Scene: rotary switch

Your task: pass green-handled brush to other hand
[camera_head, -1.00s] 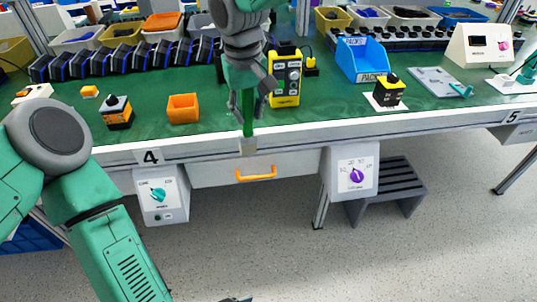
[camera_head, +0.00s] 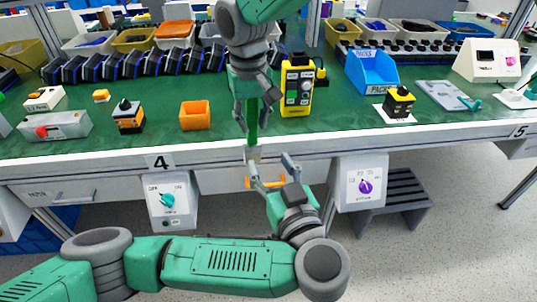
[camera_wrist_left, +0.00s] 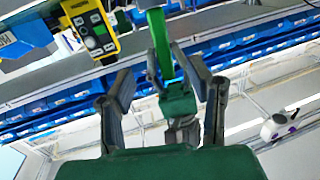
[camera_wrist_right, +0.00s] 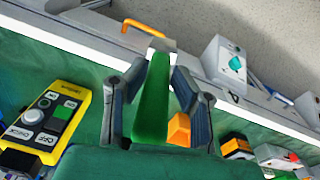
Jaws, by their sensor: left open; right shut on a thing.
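The green-handled brush (camera_head: 252,128) hangs upright in the head view, its pale lower end at the table's front edge. My right gripper (camera_head: 253,118) is above and shut on the green handle, which also shows between its fingers in the right wrist view (camera_wrist_right: 152,98). My left gripper (camera_head: 270,166) is open and empty, below the brush in front of the table edge, its fingers pointing up. One fingertip is close to the brush's lower end; I cannot tell if they touch. In the left wrist view the green handle (camera_wrist_left: 160,45) shows beyond the open fingers.
A yellow control box (camera_head: 297,86) stands right of my right gripper. An orange bin (camera_head: 195,115) is to the left on the green tabletop. Below the edge, a drawer with an orange handle sits between two switch boxes, teal-knobbed (camera_head: 170,203) and purple-knobbed (camera_head: 362,183).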

